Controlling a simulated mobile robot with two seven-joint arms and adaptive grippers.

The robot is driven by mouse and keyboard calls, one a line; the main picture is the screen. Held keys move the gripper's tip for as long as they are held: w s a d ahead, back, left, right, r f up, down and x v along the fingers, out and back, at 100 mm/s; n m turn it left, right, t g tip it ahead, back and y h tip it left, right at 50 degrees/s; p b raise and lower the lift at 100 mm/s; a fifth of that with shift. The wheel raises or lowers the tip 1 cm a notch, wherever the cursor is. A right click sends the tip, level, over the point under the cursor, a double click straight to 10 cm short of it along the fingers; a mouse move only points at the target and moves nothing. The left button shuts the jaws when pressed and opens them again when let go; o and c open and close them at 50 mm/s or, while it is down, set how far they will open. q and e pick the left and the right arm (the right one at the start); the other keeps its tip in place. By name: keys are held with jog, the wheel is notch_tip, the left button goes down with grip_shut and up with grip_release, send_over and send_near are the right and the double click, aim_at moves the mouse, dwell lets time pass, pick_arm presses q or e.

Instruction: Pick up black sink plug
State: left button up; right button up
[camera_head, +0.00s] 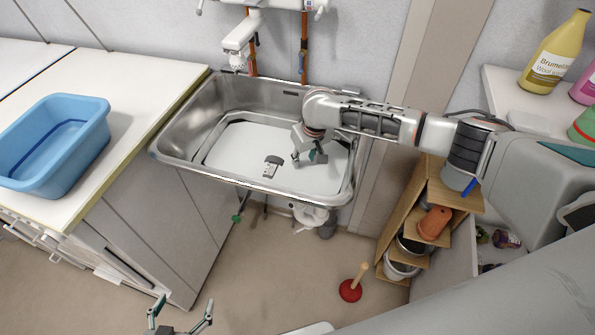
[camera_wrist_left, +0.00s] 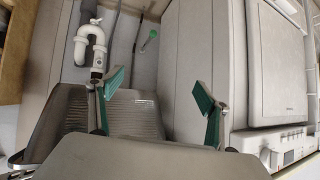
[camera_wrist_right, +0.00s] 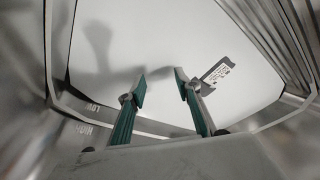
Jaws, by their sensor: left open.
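My right gripper (camera_head: 309,158) is inside the basin, to the right of the plug. Its fingers (camera_wrist_right: 162,86) are partly apart with nothing between them. My left gripper (camera_head: 181,314) is low in front of the sink, open and empty. Its fingers (camera_wrist_left: 160,90) are wide apart.
The sink's metal walls surround my right gripper. A blue tub (camera_head: 60,145) stands on the left counter. A wooden shelf with pots (camera_head: 434,222) and a red plunger (camera_head: 351,290) are at right. White drain piping (camera_wrist_left: 91,45) is ahead of my left gripper.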

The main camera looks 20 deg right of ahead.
aim_at(300, 165)
jog(key=x, duration=0.2)
jog(key=b+x, duration=0.1)
jog(key=x, duration=0.1)
jog(key=b+x, duration=0.1)
jog(key=x, duration=0.1)
jog(key=shift+s+a, duration=0.1)
jog(key=shift+a, duration=0.2)
jog(key=shift+r, duration=0.15)
grip_shut()
